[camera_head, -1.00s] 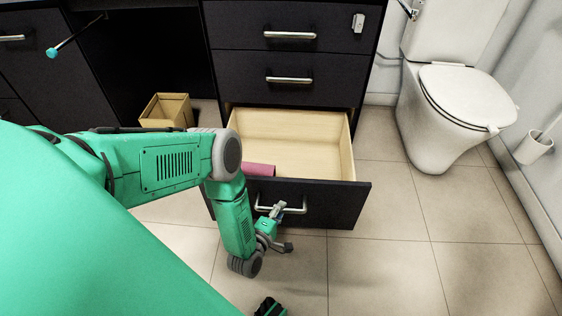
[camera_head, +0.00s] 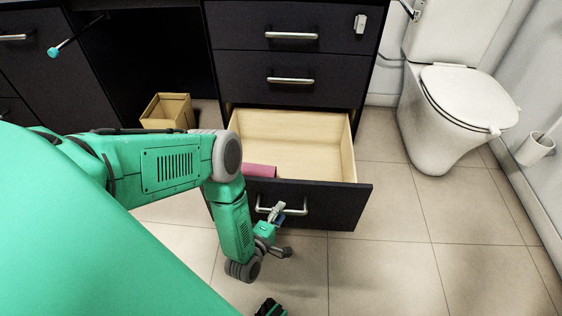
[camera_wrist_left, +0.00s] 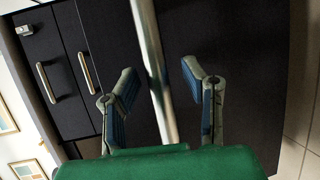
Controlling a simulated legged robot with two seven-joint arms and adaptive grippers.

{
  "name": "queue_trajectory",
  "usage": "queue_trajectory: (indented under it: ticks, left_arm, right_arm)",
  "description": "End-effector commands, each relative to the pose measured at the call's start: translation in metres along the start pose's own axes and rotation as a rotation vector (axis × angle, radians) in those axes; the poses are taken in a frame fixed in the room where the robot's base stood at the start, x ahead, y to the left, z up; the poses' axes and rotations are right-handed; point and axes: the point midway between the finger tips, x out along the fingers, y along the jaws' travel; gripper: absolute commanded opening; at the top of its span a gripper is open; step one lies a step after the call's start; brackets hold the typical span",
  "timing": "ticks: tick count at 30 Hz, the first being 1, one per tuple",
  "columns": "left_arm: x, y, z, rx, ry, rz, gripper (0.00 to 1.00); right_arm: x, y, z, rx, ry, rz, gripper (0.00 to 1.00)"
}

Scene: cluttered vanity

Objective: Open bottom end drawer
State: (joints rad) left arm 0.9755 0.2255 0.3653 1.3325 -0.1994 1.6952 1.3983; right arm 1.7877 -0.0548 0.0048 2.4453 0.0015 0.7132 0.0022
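The bottom end drawer (camera_head: 345,207) of the dark cabinet is pulled well out, showing its pale wood inside. Its metal bar handle (camera_head: 296,211) is on the front panel. My left gripper (camera_head: 281,231) is at the left part of this handle. In the left wrist view, the handle bar (camera_wrist_left: 152,70) runs between the two spread fingers of my left gripper (camera_wrist_left: 158,76), with a gap visible on both sides.
A pink roll (camera_head: 260,171) lies inside the drawer at the front left. Two closed drawers (camera_head: 345,78) are above. A cardboard box (camera_head: 168,111) stands left of the cabinet. A toilet (camera_head: 440,125) stands to the right. The tiled floor (camera_head: 385,275) in front is clear.

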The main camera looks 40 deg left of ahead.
Motion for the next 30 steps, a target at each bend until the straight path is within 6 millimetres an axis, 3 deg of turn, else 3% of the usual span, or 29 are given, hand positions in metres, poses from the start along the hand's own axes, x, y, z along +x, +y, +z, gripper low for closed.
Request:
queue_trajectory:
  ticks: [9, 15, 21, 30]
  left_arm:
    - [-0.067, -0.002, -0.001, 0.000, 0.001, -0.008, 0.38]
    - [-0.098, -0.003, -0.001, 0.000, 0.000, -0.007, 0.38]
    - [-0.109, -0.002, -0.001, 0.000, 0.001, -0.006, 0.38]
    - [-0.109, -0.002, -0.001, 0.000, 0.001, -0.005, 0.38]
  right_arm:
    - [0.000, 0.000, 0.000, 0.000, 0.000, 0.000, 0.40]
    - [0.000, 0.000, 0.000, 0.000, 0.000, 0.000, 0.40]
    - [0.000, 0.000, 0.000, 0.000, 0.000, 0.000, 0.40]
    - [0.001, 0.000, -0.002, 0.000, -0.001, 0.000, 0.40]
